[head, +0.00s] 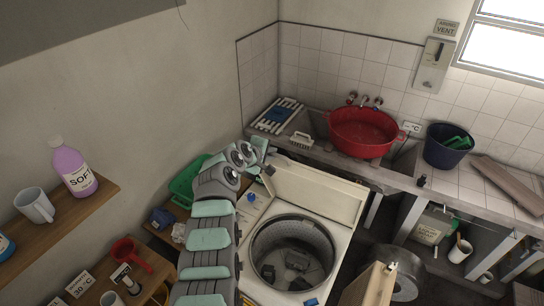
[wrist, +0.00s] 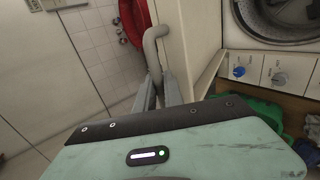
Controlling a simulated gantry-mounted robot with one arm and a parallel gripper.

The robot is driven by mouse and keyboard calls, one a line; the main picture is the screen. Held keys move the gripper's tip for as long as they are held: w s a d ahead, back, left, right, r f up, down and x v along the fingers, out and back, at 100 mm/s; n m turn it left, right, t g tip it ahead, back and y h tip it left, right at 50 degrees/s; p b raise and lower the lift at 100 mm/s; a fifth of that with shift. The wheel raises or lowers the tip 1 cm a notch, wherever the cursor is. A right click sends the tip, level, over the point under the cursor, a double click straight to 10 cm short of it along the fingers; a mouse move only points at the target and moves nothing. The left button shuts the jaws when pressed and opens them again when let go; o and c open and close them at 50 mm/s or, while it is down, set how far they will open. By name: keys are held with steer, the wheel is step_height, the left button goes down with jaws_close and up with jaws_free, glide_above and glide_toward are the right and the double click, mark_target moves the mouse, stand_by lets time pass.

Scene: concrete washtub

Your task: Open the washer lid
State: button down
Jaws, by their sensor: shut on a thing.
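The cream washer (head: 250,270) stands in the lower middle of the head view. Its lid (head: 318,190) is raised, standing steeply at the back of the round tub opening. The open metal tub (head: 293,255) shows dark items inside. My gripper (head: 269,163) is at the lid's upper left corner. In the wrist view the lid (wrist: 194,40) is a pale upright panel with a grey curved handle (wrist: 152,45). The gripper's fingers (wrist: 164,92) are shut on this handle's lower end; the exact contact is partly hidden.
A concrete counter behind holds a red basin (head: 362,135), a dark blue bucket (head: 446,150) and a brush (head: 302,140). A green basket (head: 186,185) is left of my arm. Shelves with a purple bottle (head: 72,170) and mug stand at left. A pale panel (head: 370,285) rises at front right.

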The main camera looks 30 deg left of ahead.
steer(key=shift+f, duration=0.1)
stand_by(0.4)
steer(key=c, duration=1.6)
jaws_free()
steer(key=b+v, duration=0.2)
steer(key=v, duration=0.8)
steer(key=shift+s+r, duration=0.3)
steer(key=shift+d, duration=0.1)
